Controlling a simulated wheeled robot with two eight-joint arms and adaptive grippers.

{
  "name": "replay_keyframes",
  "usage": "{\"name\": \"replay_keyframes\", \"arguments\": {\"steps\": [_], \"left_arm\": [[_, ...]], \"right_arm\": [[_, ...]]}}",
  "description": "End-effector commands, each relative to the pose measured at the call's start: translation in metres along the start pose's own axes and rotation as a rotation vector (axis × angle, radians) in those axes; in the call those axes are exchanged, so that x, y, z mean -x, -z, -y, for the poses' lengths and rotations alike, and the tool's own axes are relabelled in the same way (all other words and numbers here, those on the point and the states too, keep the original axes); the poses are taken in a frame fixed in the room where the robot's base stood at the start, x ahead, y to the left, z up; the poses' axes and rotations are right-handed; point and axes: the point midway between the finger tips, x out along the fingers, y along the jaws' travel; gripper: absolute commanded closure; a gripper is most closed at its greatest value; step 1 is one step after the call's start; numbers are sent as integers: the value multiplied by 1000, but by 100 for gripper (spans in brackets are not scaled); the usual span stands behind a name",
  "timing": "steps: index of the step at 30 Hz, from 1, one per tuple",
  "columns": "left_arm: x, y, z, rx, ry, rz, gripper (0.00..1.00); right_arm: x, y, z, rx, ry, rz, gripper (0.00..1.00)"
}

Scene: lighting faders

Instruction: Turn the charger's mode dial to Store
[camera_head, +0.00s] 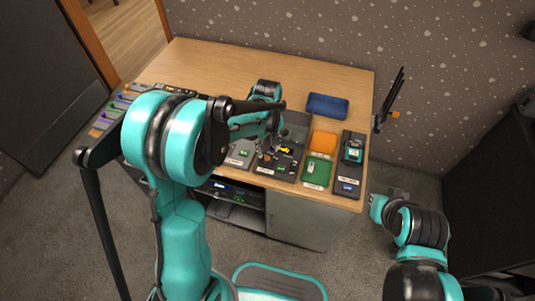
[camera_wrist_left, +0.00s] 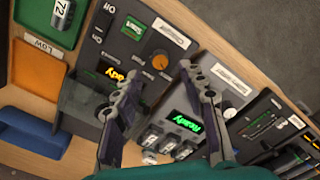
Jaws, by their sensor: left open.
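A dark device panel (camera_head: 270,168) sits near the front edge of the desk. In the left wrist view an orange round dial (camera_wrist_left: 160,62) is on it, beside a green Start button (camera_wrist_left: 132,28) and an amber display (camera_wrist_left: 110,73). Its position marks are too small to read. My left gripper (camera_wrist_left: 157,76) is open above the panel. The orange dial appears between and just beyond its fingertips; contact cannot be told. In the head view the gripper (camera_head: 264,150) partly hides the panel.
A pale knob (camera_wrist_left: 229,113), a green Ready display (camera_wrist_left: 185,122) and several battery slots (camera_wrist_left: 165,142) are near the left gripper. Orange (camera_head: 323,142) and green (camera_head: 315,172) trays stand to the right. A blue case (camera_head: 327,106) lies behind. The back of the desk is clear.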

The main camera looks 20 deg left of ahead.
Motion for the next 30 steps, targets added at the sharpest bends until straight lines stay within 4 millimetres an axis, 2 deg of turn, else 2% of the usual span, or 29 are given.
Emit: {"name": "replay_keyframes", "arguments": {"steps": [1, 6, 11, 30], "left_arm": [[12, -1, 1, 0, 0, 0, 58], [46, 0, 0, 0, 0, 0, 58], [64, 0, 0, 0, 0, 0, 58], [70, -1, 1, -3, -2, -2, 58]], "right_arm": [[0, 0, 0, 0, 0, 0, 100], [0, 0, 0, 0, 0, 0, 100], [0, 0, 0, 0, 0, 0, 100], [0, 0, 0, 0, 0, 0, 100]]}}
